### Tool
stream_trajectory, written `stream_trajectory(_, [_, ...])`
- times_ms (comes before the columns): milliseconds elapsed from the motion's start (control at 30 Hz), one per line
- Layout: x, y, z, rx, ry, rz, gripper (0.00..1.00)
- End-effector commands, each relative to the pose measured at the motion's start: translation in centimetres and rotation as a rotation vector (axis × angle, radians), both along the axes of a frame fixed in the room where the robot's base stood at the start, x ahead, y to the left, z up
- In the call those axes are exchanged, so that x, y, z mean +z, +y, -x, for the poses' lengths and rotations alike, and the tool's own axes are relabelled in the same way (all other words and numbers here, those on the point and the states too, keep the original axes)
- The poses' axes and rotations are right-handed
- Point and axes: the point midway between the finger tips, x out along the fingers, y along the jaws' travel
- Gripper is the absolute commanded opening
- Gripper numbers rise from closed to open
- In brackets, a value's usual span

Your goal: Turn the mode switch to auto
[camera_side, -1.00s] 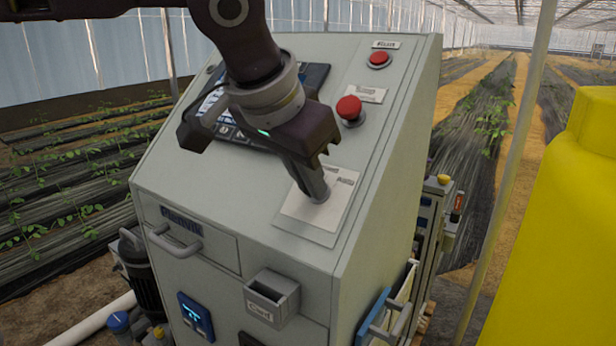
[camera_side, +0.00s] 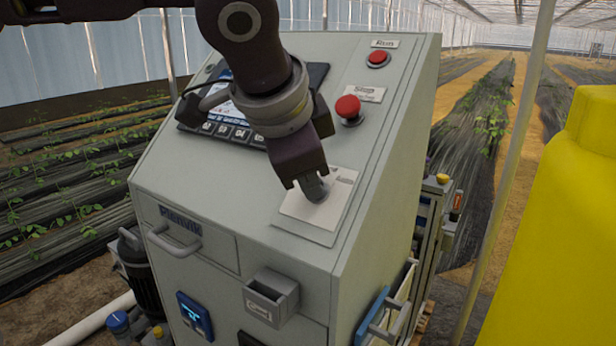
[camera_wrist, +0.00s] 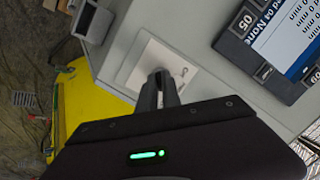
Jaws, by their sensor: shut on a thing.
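The mode switch (camera_side: 317,194) is a dark grey knob on a pale label plate (camera_side: 304,211) on the sloped face of the grey cabinet. My gripper (camera_side: 311,186) is down at the plate with its fingers shut on the knob, hiding much of it. In the wrist view my gripper (camera_wrist: 168,92) reaches the pale plate (camera_wrist: 148,59), and the fingers hide most of the switch (camera_wrist: 160,74). The plate's lettering is too small to read, so I cannot tell the switch's position.
A red mushroom button (camera_side: 348,107) and a smaller red button (camera_side: 378,58) stand up and right of the switch. A display panel (camera_side: 226,133) is at the upper left, partly behind my arm. A grey open box (camera_side: 272,297) juts from the cabinet front below.

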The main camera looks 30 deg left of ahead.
Motion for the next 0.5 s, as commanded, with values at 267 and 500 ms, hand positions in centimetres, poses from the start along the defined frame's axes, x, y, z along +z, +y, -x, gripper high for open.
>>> stream_trajectory(267, [-0.39,0.12,0.01,-0.007,0.01,-0.014,0.0])
stream_trajectory(500, [-0.41,0.13,0.01,-0.007,0.01,-0.014,0.14])
